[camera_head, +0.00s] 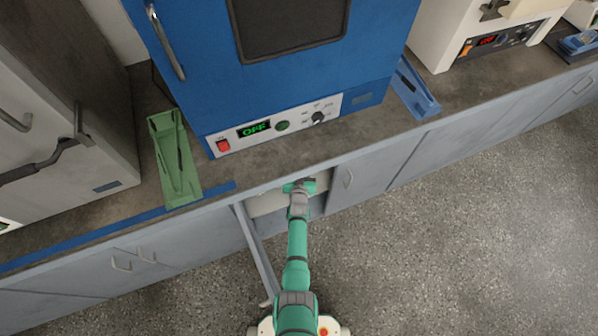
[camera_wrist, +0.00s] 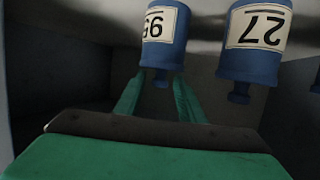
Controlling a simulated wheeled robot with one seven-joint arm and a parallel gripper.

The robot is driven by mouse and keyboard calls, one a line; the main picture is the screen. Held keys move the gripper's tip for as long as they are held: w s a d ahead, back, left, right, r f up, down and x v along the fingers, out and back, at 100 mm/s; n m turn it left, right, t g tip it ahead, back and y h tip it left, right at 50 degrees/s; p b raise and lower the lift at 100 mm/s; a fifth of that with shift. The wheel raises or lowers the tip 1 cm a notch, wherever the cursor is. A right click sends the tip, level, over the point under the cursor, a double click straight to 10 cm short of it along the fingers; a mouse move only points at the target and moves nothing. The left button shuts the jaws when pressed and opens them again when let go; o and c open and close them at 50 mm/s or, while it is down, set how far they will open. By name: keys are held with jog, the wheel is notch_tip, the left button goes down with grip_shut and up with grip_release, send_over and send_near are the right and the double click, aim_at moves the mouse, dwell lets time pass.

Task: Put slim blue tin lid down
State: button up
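In the wrist view a slim blue tin (camera_wrist: 161,50) with a white numbered label appears upside down, its narrow blue lid knob (camera_wrist: 160,79) pointing down in the picture. In the head view my gripper (camera_head: 299,186) reaches into the open cupboard (camera_head: 318,205) under the counter, and the tin is hidden there.
A wider blue tin labelled 27 (camera_wrist: 253,50) stands beside the slim one, and another dark blue item (camera_wrist: 317,78) shows at the right edge. The open cupboard door (camera_head: 258,255) is left of my arm. A blue oven (camera_head: 270,85) stands on the counter above.

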jog(key=shift+r, duration=0.35)
jog(key=shift+s+r, duration=0.15)
jog(key=shift+s, duration=0.1)
jog(key=shift+v, duration=1.35)
jog(key=d+r+v, duration=0.1)
jog(key=v, duration=1.5)
jog(key=w+d+r+v, duration=0.1)
jog(key=d+v, duration=0.1)
jog(key=v, duration=1.4)
jog(key=s+a+r, duration=0.1)
jog(key=s+r, duration=0.6)
jog(key=r, duration=0.3)
jog(key=s+a+r, duration=0.1)
jog(key=s+r, duration=0.7)
jog(key=r, duration=0.3)
jog(key=shift+s+r+t+y, duration=0.15)
jog(key=shift+r+t+y, duration=0.15)
jog(key=shift+t, duration=0.1)
